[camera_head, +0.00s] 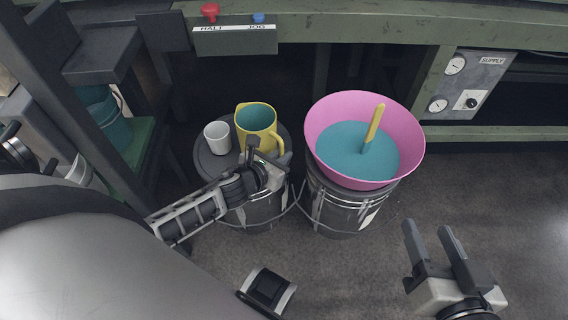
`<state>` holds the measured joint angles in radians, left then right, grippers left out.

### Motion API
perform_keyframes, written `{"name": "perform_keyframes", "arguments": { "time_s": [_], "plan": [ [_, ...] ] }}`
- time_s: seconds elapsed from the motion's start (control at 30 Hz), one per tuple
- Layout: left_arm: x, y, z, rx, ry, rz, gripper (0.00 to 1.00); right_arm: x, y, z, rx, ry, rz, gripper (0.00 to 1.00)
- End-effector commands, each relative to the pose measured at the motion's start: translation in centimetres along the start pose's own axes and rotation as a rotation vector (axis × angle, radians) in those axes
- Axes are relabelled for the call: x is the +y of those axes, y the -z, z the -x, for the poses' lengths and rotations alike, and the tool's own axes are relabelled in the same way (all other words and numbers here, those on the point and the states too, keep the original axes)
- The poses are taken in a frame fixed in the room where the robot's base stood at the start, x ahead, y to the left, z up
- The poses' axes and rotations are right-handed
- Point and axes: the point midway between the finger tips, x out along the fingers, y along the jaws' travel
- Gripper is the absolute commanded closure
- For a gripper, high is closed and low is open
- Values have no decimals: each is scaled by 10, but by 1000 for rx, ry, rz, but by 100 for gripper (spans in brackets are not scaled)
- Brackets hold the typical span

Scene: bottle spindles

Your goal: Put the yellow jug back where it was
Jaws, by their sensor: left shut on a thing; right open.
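The yellow jug (257,119) is upright at the top of the left drum (205,164), with a teal inside. I cannot tell whether its base touches the lid. My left gripper (262,153) is shut on the jug at its near side, by the handle, and hides part of its lower body. A white cup (217,138) stands on the same drum, just left of the jug. My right gripper (433,243) is open and empty, low at the right, over the floor and away from the jug.
A pink basin (414,150) of teal liquid, with a yellow stick (374,124) in it, sits on the right drum (338,212). A green bench frame with a HALT/JOG box (235,39) runs behind. A SUPPLY panel (468,84) is at right. The right floor is clear.

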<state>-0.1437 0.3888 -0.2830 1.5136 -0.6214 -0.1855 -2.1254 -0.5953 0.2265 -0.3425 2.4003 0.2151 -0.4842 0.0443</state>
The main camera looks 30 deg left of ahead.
Motion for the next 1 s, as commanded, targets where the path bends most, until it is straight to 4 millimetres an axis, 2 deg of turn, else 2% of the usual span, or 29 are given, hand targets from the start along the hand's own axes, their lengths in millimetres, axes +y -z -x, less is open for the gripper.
{"name": "perform_keyframes", "arguments": {
  "time_s": [0.03,0.1,0.33,0.5,0.53,0.6,0.87,1.0],
  "plan": [
    [0,15,-6,0,0,2,100,0,-5,-4,26,16,-27,50],
    [0,19,-7,-1,-1,1,100,-3,-1,-4,45,33,-58,50],
    [0,15,-6,-1,-1,1,100,-5,4,-3,50,39,-69,50],
    [0,20,-8,0,-1,1,100,-5,3,-4,56,44,-79,50],
    [0,20,-7,1,-1,2,84,-6,4,-3,58,45,-80,50],
    [0,19,-7,1,-1,2,68,-6,5,-3,57,45,-80,50],
    [0,19,-7,1,-1,2,68,-6,5,-3,57,44,-78,50],
    [0,16,1,3,-1,2,68,-6,10,-2,54,37,-62,50]
  ]
}}
